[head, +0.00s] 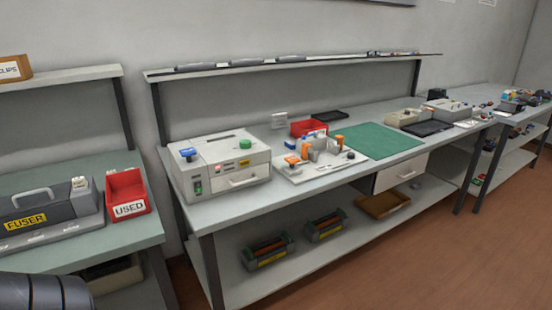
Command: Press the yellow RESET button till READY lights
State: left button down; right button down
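A light grey machine (222,178) stands on the left end of the middle workbench. No READY lettering or lit lamp can be made out. Neither gripper is in view. A dark ribbed part at the lower left is probably my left arm.
A white fixture board (350,159) with orange parts, a red bin (309,127) and a green mat (380,141) lie right of the machine. A FUSER unit (80,205) and red USED bin (126,186) stand on the left bench. Cartridges (268,250) lie on the lower shelf.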

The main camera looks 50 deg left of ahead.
aim_at(244, 163)
jog(key=u, duration=0.6)
jog(key=i, duration=0.9)
jog(key=u, duration=0.9)
